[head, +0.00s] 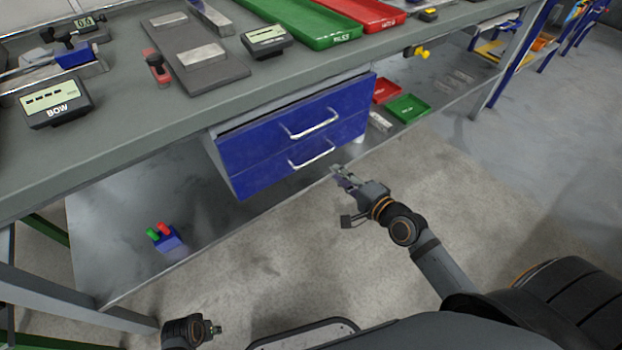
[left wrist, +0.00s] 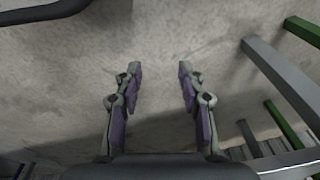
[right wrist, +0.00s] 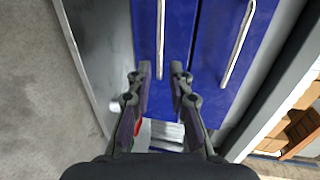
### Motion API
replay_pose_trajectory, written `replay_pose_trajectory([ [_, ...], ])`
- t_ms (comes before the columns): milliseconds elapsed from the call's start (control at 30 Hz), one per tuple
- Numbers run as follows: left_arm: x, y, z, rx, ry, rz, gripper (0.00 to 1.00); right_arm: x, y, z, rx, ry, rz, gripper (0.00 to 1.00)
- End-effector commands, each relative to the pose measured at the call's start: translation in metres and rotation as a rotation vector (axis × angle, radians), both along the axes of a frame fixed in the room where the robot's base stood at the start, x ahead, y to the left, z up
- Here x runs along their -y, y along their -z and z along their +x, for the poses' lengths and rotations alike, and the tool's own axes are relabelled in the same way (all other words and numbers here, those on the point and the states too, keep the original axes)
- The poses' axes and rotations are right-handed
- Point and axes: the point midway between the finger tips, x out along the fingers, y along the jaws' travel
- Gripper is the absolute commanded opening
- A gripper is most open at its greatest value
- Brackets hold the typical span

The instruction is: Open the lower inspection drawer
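The lower inspection drawer (head: 262,172) is the lower of two blue fronts under the bench, with a silver bar handle (head: 312,156). It looks shut. In the right wrist view the lower drawer (right wrist: 146,25) is the left blue panel, its handle (right wrist: 160,40) upright in the picture. My right gripper (head: 339,172) is open, just off the handle's right end. In the right wrist view the handle's near end shows between the fingertips (right wrist: 161,68); contact cannot be told. My left gripper (left wrist: 158,68) is open and empty over bare floor, low at the front in the head view.
The upper drawer (head: 290,125) with its own handle (head: 309,125) sits directly above. The bench top (head: 130,125) overhangs the unit. The floor in front is clear.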

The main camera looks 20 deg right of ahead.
Motion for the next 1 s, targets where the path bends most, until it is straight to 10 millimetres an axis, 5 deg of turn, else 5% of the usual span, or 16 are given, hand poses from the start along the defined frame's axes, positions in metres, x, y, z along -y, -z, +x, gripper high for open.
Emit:
replay_pose_trajectory([
  [167,0.002,-0.007,0.002,0.001,0.0,-0.003,0.4,-0.002,0.0,0.007,0.002,0.002,0.004,0.2],
  [600,0.018,-0.075,0.009,-0.01,0.015,-0.031,0.4,-0.03,0.018,0.084,0.002,0.003,0.001,0.2],
  [1000,0.021,-0.09,0.008,-0.014,0.017,-0.036,0.4,-0.035,0.02,0.097,0.0,0.002,-0.003,0.2],
])
